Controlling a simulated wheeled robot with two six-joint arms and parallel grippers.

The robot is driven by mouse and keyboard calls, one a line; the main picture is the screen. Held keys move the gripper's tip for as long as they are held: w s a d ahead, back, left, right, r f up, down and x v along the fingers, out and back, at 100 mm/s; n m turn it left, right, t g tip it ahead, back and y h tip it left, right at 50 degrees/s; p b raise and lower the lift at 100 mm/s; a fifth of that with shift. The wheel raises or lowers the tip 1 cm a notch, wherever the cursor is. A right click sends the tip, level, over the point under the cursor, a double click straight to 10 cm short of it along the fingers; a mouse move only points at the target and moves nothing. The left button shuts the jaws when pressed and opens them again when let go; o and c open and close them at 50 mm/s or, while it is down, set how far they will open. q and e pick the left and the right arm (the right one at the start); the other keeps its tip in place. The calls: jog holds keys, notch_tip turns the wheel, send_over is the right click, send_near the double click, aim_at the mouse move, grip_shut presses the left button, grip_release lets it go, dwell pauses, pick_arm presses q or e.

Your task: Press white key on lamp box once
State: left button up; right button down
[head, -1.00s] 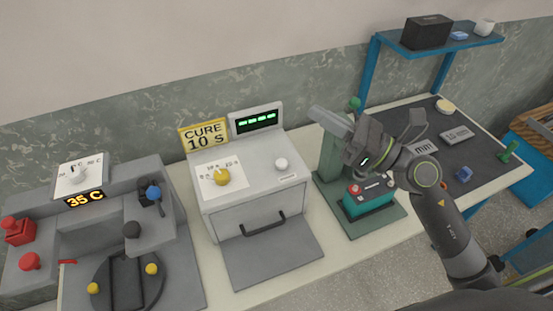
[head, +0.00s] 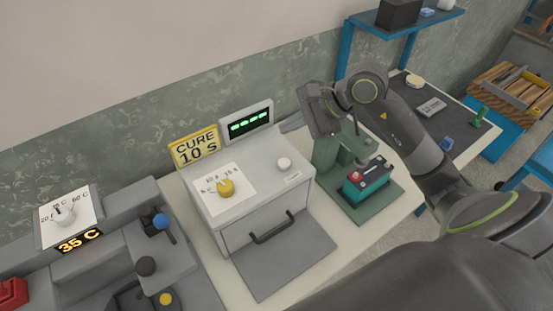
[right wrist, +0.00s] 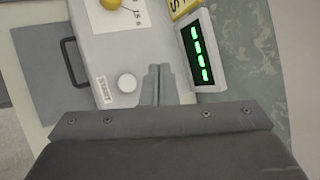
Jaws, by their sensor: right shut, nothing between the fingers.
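The lamp box (head: 262,206) is a light grey case with a drawer front and handle. Its round white key (head: 284,164) sits on the top face at the right, above a small label. The key also shows in the right wrist view (right wrist: 127,82). My right gripper (head: 286,126) is shut and empty, behind and above the key, near the right end of the green display. In the right wrist view its closed fingertips (right wrist: 158,74) appear just right of the key, apart from it in the picture. My left gripper is not in view.
A yellow dial (head: 226,187), a yellow "CURE 10 S" sign (head: 195,147) and a lit green display (head: 247,123) are on the box. A green press with a teal battery (head: 366,183) stands at right. A grey station reading 35 C (head: 79,240) stands at left.

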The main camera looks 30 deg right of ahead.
jog(key=b, duration=0.4)
send_over(289, 163)
notch_tip(289, 163, down, 8)
jog(key=shift+r, duration=0.15)
jog(key=shift+f+b, duration=0.4)
jog(key=shift+f, duration=0.15)
pick_arm(q)
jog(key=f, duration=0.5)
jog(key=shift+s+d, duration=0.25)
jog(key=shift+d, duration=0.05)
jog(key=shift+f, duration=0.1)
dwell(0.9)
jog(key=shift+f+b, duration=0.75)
jog(key=shift+b, duration=0.2)
pick_arm(e)
jog(key=shift+f, duration=0.4)
